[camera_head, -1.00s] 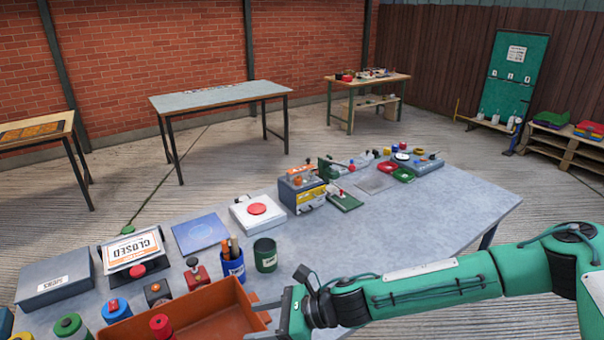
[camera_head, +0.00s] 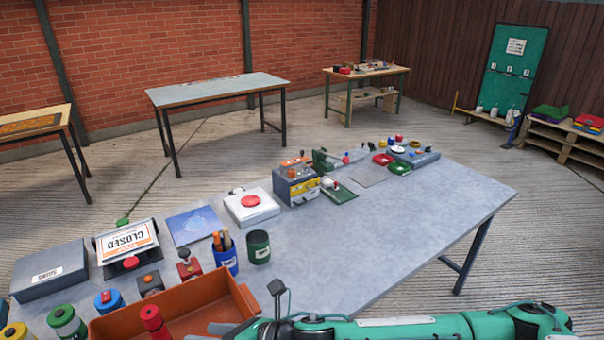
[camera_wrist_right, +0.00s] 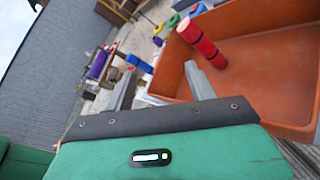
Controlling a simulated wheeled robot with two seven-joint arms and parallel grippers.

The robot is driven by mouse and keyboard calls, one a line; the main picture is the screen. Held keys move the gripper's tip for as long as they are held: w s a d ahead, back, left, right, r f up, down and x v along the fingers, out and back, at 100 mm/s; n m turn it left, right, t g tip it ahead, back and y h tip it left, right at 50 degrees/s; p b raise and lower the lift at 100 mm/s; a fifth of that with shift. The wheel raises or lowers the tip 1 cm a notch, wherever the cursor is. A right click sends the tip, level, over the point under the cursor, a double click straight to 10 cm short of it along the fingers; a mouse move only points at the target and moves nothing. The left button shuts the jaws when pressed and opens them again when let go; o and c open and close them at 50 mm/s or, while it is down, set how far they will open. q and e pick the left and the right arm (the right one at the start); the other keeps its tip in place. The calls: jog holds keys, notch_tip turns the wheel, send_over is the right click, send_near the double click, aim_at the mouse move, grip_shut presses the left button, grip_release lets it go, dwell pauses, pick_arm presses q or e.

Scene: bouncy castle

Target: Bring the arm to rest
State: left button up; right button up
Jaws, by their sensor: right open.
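My right arm (camera_head: 400,328) is green and black and lies along the bottom edge of the head view, low at the table's near side. In the right wrist view my right gripper (camera_wrist_right: 163,88) has its two grey fingers apart, with nothing between them. The fingers are beside the orange tray (camera_wrist_right: 270,65). In the head view the gripper is mostly cut off by the bottom edge, near the tray's right end. My left gripper is not in view.
The grey table (camera_head: 400,220) has a clear right half. The orange tray (camera_head: 205,306) holds a red cylinder (camera_head: 153,324). A blue pen cup (camera_head: 225,258), a green cup (camera_head: 258,247), a closed sign (camera_head: 127,242) and a grey box (camera_head: 50,270) stand nearby.

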jog(key=w+d+f+m+t+h, duration=0.1)
jog(key=d+f+m+t+h, duration=0.2)
jog(key=d+m, duration=0.8)
jog(key=d+f+m+t+h, duration=0.1)
jog(key=d+m+t+h, duration=0.35)
jog(key=m, duration=1.15)
jog(key=s+d+f+m+g+h, duration=0.25)
jog(key=s+d+f+m, duration=0.2)
jog(key=d, duration=0.35)
jog(key=s+d+f+m+g+h, duration=0.2)
jog(key=s+d+f+m+h, duration=0.15)
jog(key=s+d+m, duration=0.35)
jog(key=s+d+f+m+g+h, duration=0.25)
jog(key=s+d+f, duration=0.25)
jog(key=d, duration=0.4)
notch_tip(320, 180, down, 33)
jog(key=g+b, duration=0.1)
jog(key=b, duration=0.1)
jog(key=s+d+f+g+b, duration=0.1)
jog(key=s+d+f, duration=0.2)
jog(key=s+f, duration=1.7)
jog(key=shift+d+f+m+y, duration=0.2)
jog(key=shift+f+m+y, duration=0.1)
jog(key=shift+f, duration=0.1)
